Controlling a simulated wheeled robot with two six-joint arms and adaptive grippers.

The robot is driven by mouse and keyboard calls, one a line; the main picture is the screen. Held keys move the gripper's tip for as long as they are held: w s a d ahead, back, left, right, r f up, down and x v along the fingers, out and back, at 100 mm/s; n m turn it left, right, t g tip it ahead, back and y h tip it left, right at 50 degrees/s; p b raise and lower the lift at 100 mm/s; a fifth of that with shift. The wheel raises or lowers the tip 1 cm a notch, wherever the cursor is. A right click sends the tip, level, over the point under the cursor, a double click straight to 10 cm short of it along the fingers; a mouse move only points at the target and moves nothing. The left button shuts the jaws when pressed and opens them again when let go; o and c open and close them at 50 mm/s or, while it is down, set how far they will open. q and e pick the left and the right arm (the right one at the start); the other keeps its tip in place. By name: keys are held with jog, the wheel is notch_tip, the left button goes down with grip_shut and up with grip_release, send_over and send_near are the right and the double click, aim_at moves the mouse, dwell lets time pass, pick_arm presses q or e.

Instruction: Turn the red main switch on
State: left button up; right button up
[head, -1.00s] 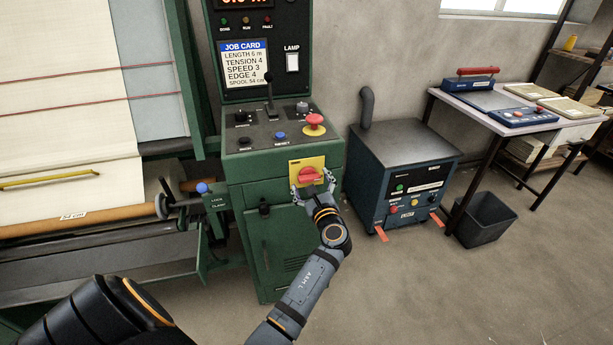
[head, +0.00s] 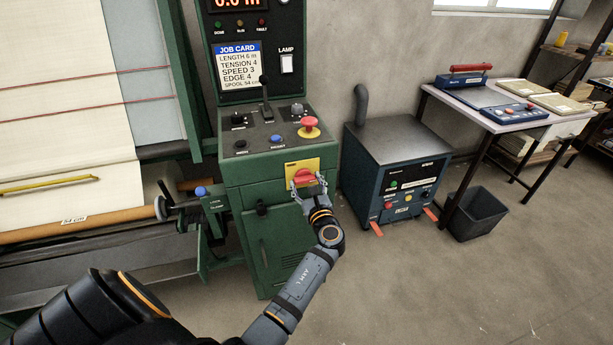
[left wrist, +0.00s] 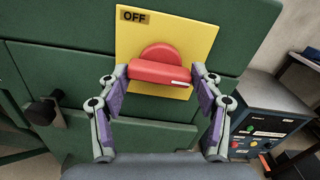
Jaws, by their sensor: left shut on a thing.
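The red main switch (head: 303,176) sits on a yellow plate (head: 291,168) on the front of the green machine cabinet. In the left wrist view the red switch handle (left wrist: 160,72) lies nearly level, with a white mark near its right end. An OFF label (left wrist: 135,15) shows at the plate's upper left; no ON label is visible. My left gripper (head: 308,183) is at the switch. In the left wrist view its fingers (left wrist: 154,82) are shut on the two ends of the handle. My right gripper is not in view.
A red mushroom button (head: 309,125), a lever (head: 265,108) and small knobs are on the panel above. A black latch (left wrist: 42,110) is left of the plate. A blue machine (head: 388,175) stands to the right, beside a dark bin (head: 478,213) and a table (head: 442,94).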

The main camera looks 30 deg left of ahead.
aim_at(306, 157)
pick_arm(q)
jog(key=shift+r+m+p, duration=0.4)
jog(key=shift+m+p, duration=0.55)
jog(key=shift+m, duration=0.15)
jog(key=shift+f+m, duration=0.3)
jog(key=shift+f, duration=0.05)
jog(key=shift+c, duration=0.2)
jog(key=o, duration=1.2)
jog(key=shift+c, duration=0.2)
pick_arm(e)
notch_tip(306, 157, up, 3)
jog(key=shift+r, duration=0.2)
pick_arm(q)
jog(key=shift+r, duration=0.2)
notch_tip(306, 157, up, 10)
jog(key=shift+f, duration=0.2)
